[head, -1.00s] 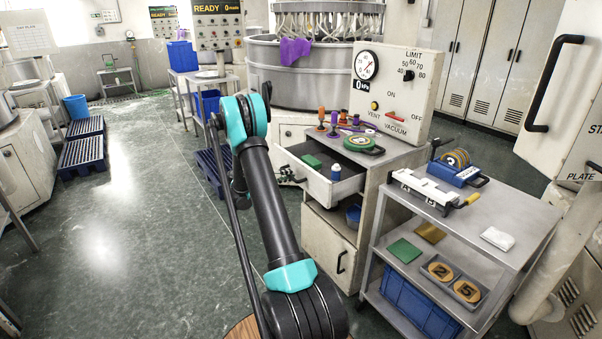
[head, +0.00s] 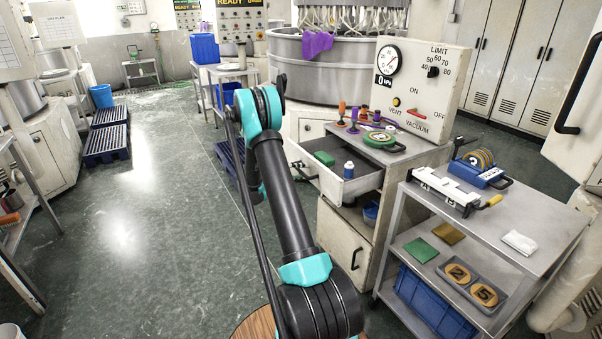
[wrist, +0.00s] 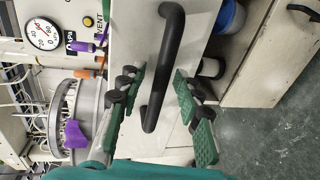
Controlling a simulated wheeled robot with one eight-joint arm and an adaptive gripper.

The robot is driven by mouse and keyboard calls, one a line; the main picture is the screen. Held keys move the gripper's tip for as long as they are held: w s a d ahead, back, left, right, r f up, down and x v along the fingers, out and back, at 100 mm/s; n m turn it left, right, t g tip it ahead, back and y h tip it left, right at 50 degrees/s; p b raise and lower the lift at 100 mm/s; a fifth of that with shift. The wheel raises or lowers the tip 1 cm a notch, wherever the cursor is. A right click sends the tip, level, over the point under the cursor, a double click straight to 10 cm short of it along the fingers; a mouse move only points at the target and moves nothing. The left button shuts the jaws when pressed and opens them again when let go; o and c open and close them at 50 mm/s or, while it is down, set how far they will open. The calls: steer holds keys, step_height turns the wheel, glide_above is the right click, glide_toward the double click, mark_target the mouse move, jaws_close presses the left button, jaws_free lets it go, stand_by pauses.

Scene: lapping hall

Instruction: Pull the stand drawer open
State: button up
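The stand drawer (head: 325,186) is a pale box that stands pulled out from the stand (head: 386,190) in the head view. A green block (head: 324,158) and a small white bottle with a blue cap (head: 348,170) are inside it. In the wrist view, its black bar handle (wrist: 160,70) stands out from the pale drawer front (wrist: 195,28). My gripper (wrist: 158,112) is open, with green-padded fingers on both sides of the handle and gaps between. In the head view my gripper (head: 299,171) is small and partly hidden beside the drawer front.
A cart (head: 530,223) with a blue bin (head: 432,306) stands right of the stand. Below the drawer are a blue container (head: 371,212) and a cupboard door (head: 343,250). A gauge panel (head: 420,90) stands on top. The floor at left (head: 150,240) is clear.

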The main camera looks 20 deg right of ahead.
steer(key=shift+a, duration=0.1)
steer(key=v, duration=1.1)
steer(key=shift+a, duration=0.4)
steer(key=shift+r, duration=0.15)
